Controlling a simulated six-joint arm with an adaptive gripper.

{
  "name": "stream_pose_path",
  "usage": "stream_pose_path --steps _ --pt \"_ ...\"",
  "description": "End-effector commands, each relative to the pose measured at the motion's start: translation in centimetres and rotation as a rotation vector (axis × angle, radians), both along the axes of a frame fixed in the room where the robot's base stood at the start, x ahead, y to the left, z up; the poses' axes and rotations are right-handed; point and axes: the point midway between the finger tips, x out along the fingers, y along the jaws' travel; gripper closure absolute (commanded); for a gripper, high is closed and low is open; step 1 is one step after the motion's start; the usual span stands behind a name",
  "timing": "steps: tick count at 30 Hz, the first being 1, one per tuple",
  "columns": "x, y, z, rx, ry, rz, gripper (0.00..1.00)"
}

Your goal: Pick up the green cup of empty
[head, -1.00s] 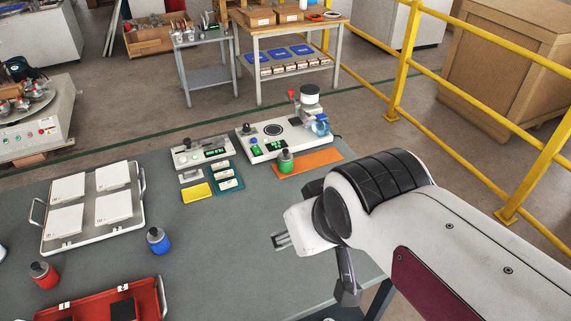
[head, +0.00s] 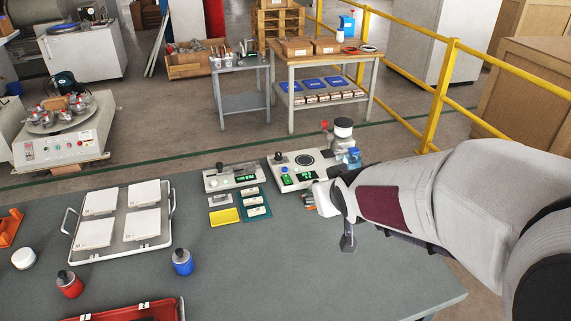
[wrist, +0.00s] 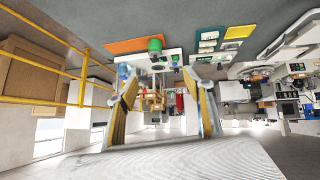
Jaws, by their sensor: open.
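The green cup (wrist: 155,45) shows in the wrist view, whose picture is upside down. In the head view my gripper (head: 312,201) is low over the right part of the table, by the front of the white testing machine (head: 290,180). My arm hides the cup and most of the mat there.
A blue bottle (head: 182,262), a red bottle (head: 69,284) and a tray of white tiles (head: 166,239) are further left. The table's front right (head: 330,275) is clear.

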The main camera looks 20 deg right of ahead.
Motion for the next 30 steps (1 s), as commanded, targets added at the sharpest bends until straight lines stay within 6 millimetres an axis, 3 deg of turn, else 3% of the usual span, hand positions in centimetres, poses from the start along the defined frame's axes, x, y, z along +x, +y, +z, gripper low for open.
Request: stream_pose_path --steps 15,30 --pt "7.3 -3.2 -5.0 -0.001 -0.127 0.041 0.48" --pt "11.8 -5.1 -10.8 0.054 -0.263 0.094 0.48"
